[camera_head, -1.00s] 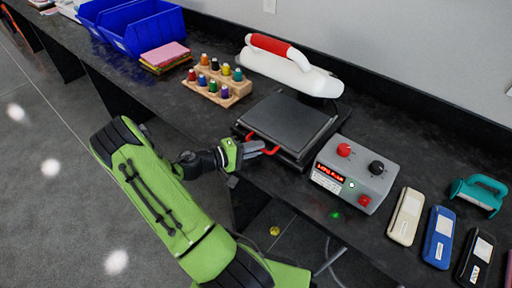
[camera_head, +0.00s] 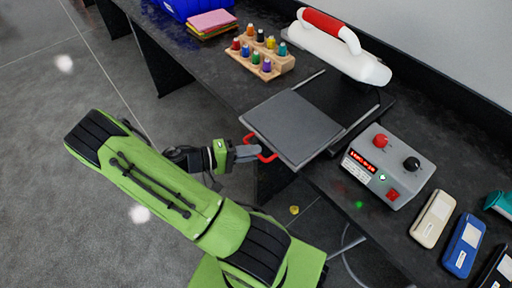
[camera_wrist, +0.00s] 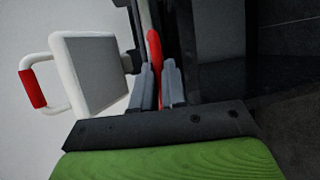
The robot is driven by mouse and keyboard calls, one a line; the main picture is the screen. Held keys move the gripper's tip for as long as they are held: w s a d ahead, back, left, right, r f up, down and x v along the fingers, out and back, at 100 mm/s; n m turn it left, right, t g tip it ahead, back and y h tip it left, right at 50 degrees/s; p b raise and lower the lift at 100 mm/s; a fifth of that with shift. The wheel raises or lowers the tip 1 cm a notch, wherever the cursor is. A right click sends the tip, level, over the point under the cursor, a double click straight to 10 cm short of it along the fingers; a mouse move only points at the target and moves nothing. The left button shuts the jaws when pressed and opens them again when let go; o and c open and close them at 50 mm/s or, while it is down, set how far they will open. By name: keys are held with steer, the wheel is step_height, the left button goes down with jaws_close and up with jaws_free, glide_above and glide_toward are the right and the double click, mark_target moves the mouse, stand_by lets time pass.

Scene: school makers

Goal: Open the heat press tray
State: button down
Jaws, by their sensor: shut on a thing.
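The heat press tray (camera_head: 291,125) is a flat dark grey plate with a red handle (camera_head: 267,155) at its front. It is slid out of its black base (camera_head: 340,99) and overhangs the table's front edge. Pale rails show beside it. My gripper (camera_head: 248,153) is shut on the red handle, with my arm reaching from the lower left. In the wrist view the two grey fingers (camera_wrist: 159,88) close around the red handle (camera_wrist: 154,52). The white press top with a red grip (camera_head: 343,46) stands behind the base; it also shows in the wrist view (camera_wrist: 89,72).
A grey control box (camera_head: 388,167) with knobs and a red display sits right of the tray. A wooden rack (camera_head: 262,64) of coloured bottles, sticky notes (camera_head: 212,24) and a blue bin (camera_head: 190,6) stand to the left. The floor in front is open.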

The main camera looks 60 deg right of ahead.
steer(key=c, duration=1.2)
jaws_free()
steer(key=p+v, duration=0.3)
steer(key=v, duration=1.2)
steer(key=shift+w+a+p, duration=0.25)
steer(key=shift+w+p, duration=0.05)
